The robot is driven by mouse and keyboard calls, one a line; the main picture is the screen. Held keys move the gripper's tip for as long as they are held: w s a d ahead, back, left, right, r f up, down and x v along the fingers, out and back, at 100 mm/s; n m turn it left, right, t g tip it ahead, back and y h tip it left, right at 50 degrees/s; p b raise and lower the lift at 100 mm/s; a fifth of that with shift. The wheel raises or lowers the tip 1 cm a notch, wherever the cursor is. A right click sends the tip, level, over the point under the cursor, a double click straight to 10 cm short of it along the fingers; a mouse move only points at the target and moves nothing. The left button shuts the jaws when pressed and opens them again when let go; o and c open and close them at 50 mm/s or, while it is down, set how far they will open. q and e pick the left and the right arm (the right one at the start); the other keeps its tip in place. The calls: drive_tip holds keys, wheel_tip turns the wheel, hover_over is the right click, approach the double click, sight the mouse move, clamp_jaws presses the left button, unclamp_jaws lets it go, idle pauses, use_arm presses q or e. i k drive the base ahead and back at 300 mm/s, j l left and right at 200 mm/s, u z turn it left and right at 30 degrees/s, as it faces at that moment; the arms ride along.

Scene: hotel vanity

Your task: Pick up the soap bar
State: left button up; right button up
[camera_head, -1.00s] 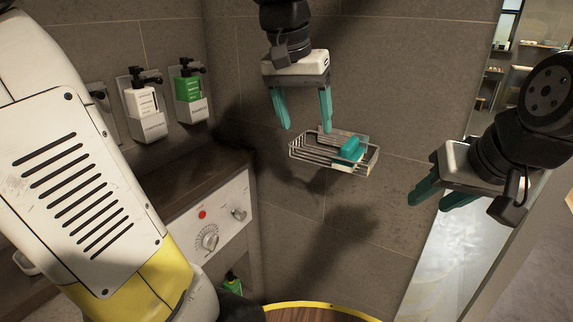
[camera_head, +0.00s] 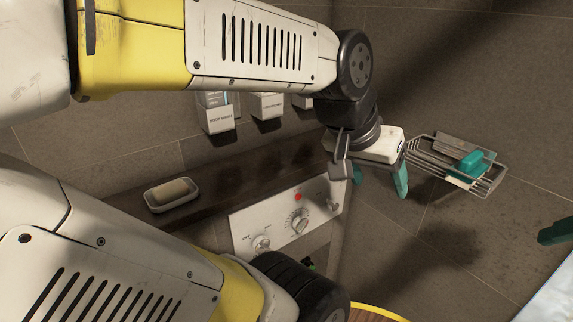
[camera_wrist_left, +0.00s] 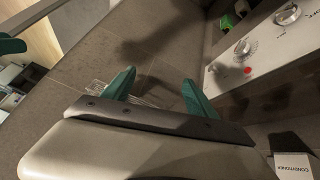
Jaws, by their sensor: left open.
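A beige soap bar (camera_head: 171,191) lies in a white oval dish (camera_head: 181,208) on the dark shelf at the left of the head view. My left gripper (camera_head: 380,184) is open and empty, well to the right of the dish, in front of the wall. Its two teal fingers also stand apart with nothing between them in the left wrist view (camera_wrist_left: 158,90). The soap bar is not visible in that view. Of my right gripper, only a teal finger (camera_head: 555,233) shows at the right edge of the head view; the rest is cut off.
A wire basket (camera_head: 492,183) with a teal item (camera_head: 468,164) hangs on the wall just right of my left gripper. White dispensers (camera_head: 220,118) hang above the dark shelf (camera_head: 225,172). A white panel with knobs (camera_head: 275,225) is below it. My own arm links cover much of the left.

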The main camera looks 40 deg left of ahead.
sight(170, 192)
drive_tip(key=u, duration=0.5)
drive_tip(key=j+u, duration=0.15)
drive_tip(key=u, duration=0.8)
drive_tip(key=i+u, duration=0.1)
drive_tip(key=u, duration=0.35)
drive_tip(key=j+u, duration=0.1)
drive_tip(key=u, duration=0.4)
drive_tip(key=i+l, duration=0.05)
